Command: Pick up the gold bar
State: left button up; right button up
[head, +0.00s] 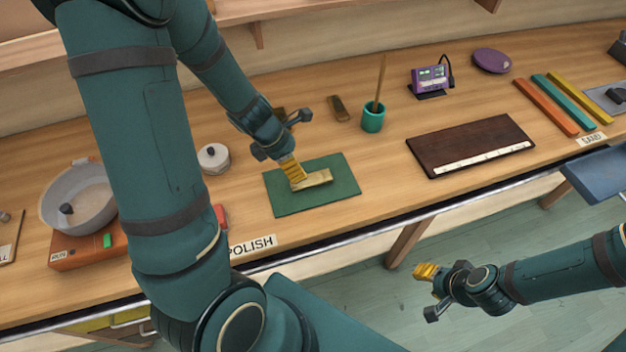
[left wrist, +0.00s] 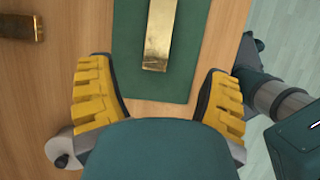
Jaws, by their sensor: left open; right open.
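The gold bar (head: 318,179) lies flat on a green mat (head: 285,203) on the workbench. In the left wrist view the gold bar (left wrist: 160,30) lies ahead of the fingertips, in line with the gap between them. My left gripper (head: 292,171) is open and empty just above the mat, beside the bar's left end. Its two yellow fingers also show wide apart in the left wrist view (left wrist: 162,95). My right gripper (head: 428,272) is open and empty, out over the floor in front of the bench.
A darker brass bar (head: 338,108) lies behind the mat, near a green cup (head: 373,118) holding a stick. A white round pot (head: 213,158) stands left of the mat. A dark wooden board (head: 472,142) lies to the right, with bare bench between.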

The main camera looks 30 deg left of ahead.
pick_arm(q)
jog(key=b, duration=0.2)
send_over(311, 179)
jog(key=s+a, duration=0.2)
jog(key=f, duration=0.5)
jog(key=shift+d, duration=0.2)
jog(key=shift+b+x, duration=1.8)
jog(key=shift+x, duration=0.9)
jog(key=shift+w+r, duration=0.1)
jog(key=shift+w, duration=0.05)
pick_arm(e)
notch_tip(311, 179, down, 7)
jog(key=shift+s+a+r, duration=0.15)
jog(key=shift+s, duration=0.15)
pick_arm(q)
jog(key=shift+c, duration=0.3)
grip_shut()
